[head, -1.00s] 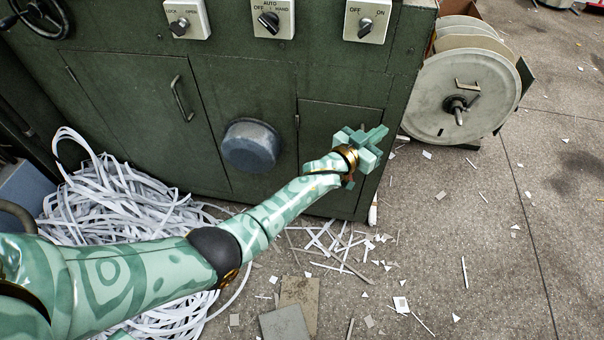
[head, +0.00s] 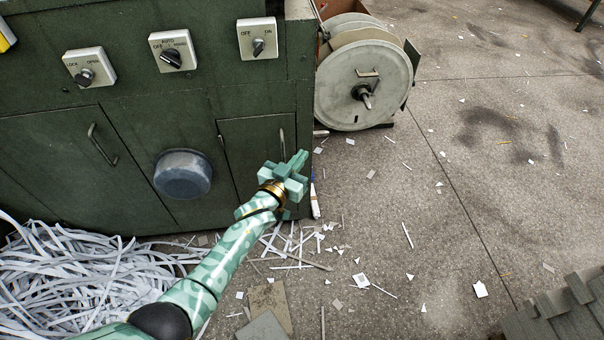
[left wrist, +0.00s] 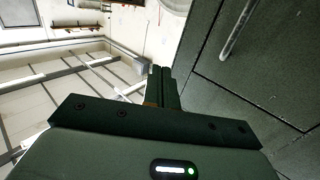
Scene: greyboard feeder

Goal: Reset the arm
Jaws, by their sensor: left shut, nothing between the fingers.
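My left arm reaches in from the lower left in the head view. Its green gripper (head: 300,163) is shut and empty, in front of the small door at the right end of the green machine (head: 130,215). In the left wrist view the shut fingers (left wrist: 160,88) point away from the camera, beside a green panel with a bar handle (left wrist: 238,28). I cannot tell whether the gripper touches the machine. My right gripper is not in view.
Three switch plates, one a lock switch (head: 90,67), sit on the machine's front above a round grey cap (head: 183,174). A large reel (head: 345,95) stands at its right. Shredded strips (head: 70,275) heap at lower left. The floor right of centre (head: 440,230) is mostly clear, with scraps.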

